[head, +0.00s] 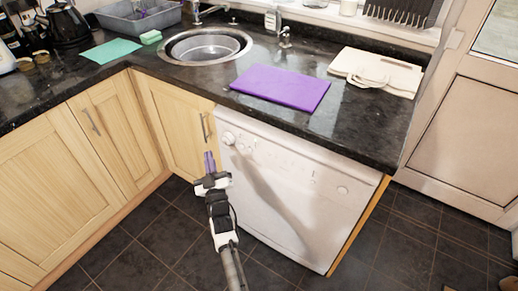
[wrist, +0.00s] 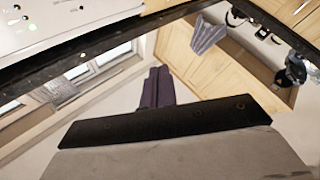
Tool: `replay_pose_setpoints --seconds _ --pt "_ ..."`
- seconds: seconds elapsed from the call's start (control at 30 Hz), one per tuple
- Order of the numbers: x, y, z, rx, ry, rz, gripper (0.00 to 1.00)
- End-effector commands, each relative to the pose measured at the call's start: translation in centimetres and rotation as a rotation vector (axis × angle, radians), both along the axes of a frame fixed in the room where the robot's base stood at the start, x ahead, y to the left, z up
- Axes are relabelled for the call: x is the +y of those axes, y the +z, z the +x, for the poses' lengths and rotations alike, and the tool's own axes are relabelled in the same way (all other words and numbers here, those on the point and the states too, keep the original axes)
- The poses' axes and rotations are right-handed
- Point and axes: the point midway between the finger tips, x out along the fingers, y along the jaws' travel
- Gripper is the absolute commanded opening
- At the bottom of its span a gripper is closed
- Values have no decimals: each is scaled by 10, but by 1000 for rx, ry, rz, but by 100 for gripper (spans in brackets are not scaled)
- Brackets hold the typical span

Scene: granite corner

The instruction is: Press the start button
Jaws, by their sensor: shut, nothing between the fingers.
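The white dishwasher (head: 300,215) stands under the dark worktop, its door shut. I cannot tell which of these is the start button. My gripper (head: 210,160) is shut and empty, its purple fingers pointing up the picture. It appears in front of the wooden cabinet door, just left of the dishwasher's left edge, apart from the panel.
The black worktop (head: 345,130) overhangs the dishwasher and bears a purple board (head: 281,88), a pale board (head: 400,80) and a round sink (head: 205,48). Wooden cabinets (head: 50,155) line the left, and a white door (head: 460,150) stands at the right. The dark tiled floor (head: 150,240) is clear.

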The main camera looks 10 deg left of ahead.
Motion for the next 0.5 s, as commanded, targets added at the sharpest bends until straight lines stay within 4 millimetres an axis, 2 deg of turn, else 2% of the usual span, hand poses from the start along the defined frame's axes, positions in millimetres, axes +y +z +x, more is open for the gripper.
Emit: replay_pose_setpoints --seconds 0.1,0.2,0.33,0.5 --pt "-21 -31 2 46 -45 -51 0" --pt "-32 -50 3 69 -70 -79 0" --pt "-41 -63 3 83 -87 -99 0" --pt "-43 -66 3 86 -91 -104 0"
